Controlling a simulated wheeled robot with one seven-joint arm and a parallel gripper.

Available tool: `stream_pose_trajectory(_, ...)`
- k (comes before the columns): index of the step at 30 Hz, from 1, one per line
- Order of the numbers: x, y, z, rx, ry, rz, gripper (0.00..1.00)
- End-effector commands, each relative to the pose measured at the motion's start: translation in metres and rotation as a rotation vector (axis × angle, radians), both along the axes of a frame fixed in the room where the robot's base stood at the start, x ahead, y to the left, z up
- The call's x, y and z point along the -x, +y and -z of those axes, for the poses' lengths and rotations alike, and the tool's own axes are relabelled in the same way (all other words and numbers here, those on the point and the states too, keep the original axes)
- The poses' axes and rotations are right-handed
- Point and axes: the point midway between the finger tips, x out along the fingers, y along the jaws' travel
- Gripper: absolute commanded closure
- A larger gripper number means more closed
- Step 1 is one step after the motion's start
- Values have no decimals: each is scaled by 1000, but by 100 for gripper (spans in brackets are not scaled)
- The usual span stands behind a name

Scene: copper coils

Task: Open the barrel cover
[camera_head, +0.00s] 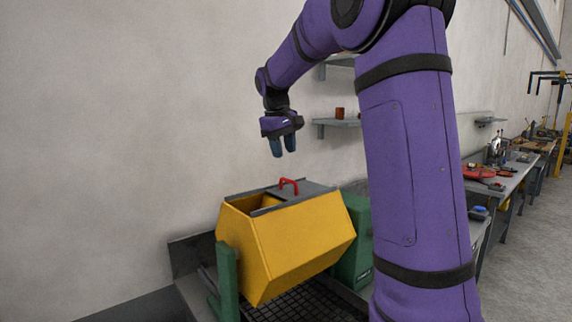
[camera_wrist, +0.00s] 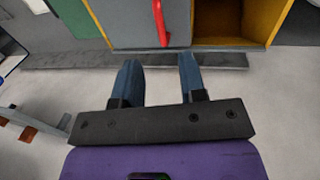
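The yellow barrel (camera_head: 300,245) is a faceted drum on a green stand, below my gripper in the head view. Its grey cover (camera_head: 303,192) lies on top and carries a red handle (camera_head: 289,184). A dark opening shows beside the cover, on the left in the head view. In the wrist view the cover (camera_wrist: 128,22) and the red handle (camera_wrist: 161,22) are at the top, with the open yellow-walled part (camera_wrist: 262,22) to the right. My gripper (camera_head: 284,149) hangs above the barrel, fingers down. Its blue fingers (camera_wrist: 160,78) are apart with nothing between them.
Green stand parts (camera_head: 228,278) flank the barrel, and a dark grate (camera_head: 300,303) lies under it. Wall shelves (camera_head: 335,122) hold a small brown item behind my arm. A cluttered workbench (camera_head: 500,180) stands at the right. The wall area left of my gripper is clear.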

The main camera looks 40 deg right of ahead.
Motion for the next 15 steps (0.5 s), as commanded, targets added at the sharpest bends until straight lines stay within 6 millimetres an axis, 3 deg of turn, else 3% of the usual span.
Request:
stream_pose_trajectory(6, 0, 4, -21, 0, -2, 0, 62)
stream_pose_trajectory(15, 0, 5, -24, 0, 0, -1, 62)
